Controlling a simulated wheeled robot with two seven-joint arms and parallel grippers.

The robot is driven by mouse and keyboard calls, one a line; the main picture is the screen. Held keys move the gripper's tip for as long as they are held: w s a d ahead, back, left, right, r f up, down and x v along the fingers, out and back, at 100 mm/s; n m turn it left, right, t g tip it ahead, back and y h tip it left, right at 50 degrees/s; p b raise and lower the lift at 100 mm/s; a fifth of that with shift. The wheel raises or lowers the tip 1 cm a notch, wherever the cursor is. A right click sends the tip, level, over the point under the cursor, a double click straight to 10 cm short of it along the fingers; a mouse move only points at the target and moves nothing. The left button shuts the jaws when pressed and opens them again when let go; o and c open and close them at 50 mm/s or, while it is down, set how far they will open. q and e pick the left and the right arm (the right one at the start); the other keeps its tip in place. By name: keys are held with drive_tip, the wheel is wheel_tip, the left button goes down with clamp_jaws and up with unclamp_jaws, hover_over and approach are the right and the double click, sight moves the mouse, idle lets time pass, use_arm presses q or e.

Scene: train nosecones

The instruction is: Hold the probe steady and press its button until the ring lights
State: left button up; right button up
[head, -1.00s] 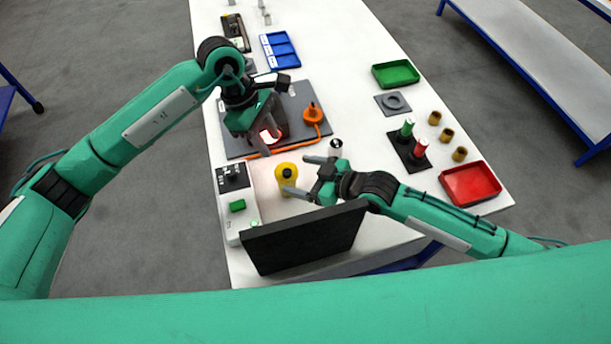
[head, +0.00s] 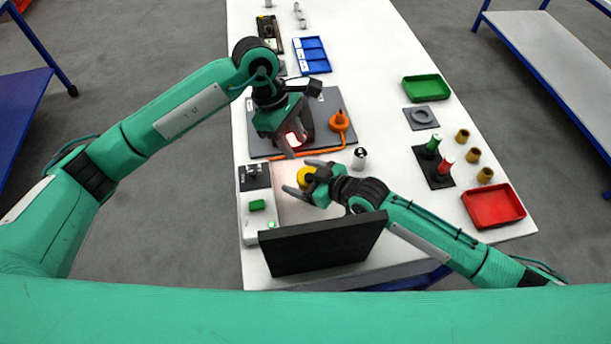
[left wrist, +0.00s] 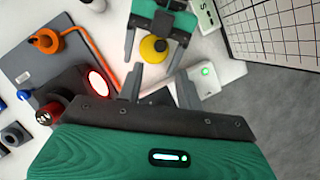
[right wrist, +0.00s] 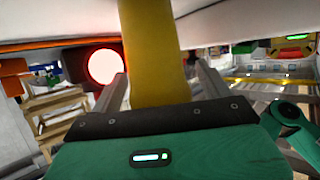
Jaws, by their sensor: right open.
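My left gripper (head: 293,147) is open and empty above the table, beyond the cylinder. A disc on a dark block glows red-white (left wrist: 97,84) near the left gripper; it also shows in the right wrist view (right wrist: 104,66).
An orange piece with a cable (head: 339,121) is on the grey plate (head: 262,143). A white box with a green button (head: 257,205) stands left of the cylinder. A black panel (head: 322,246) stands at the near edge. A small metal cylinder (head: 359,158) and a red tray (head: 494,205) are to the right.

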use_arm(q)
drive_tip(key=shift+c, duration=0.5)
use_arm(e)
drive_tip(key=c, duration=1.1)
use_arm(q)
drive_tip(key=shift+s+f+n, duration=0.1)
drive_tip(key=shift+n, duration=0.2)
clamp_jaws()
drive_tip(key=s+a+f+m+t+h, duration=0.1)
drive_tip(key=a+m+h, duration=0.3)
drive_tip(key=m, duration=1)
drive_tip(key=s+a+f+m+t+h, duration=0.1)
drive_tip(key=m+h, duration=0.6)
drive_tip(key=m, duration=0.8)
drive_tip(key=s+a+t, duration=0.1)
drive_tip(key=a+t, duration=0.1)
drive_tip(key=a, duration=0.1)
drive_tip(key=shift+s+a+f+t, duration=0.15)
drive_tip(key=shift+s+f+t, duration=0.1)
drive_tip(key=shift+s+t, duration=0.15)
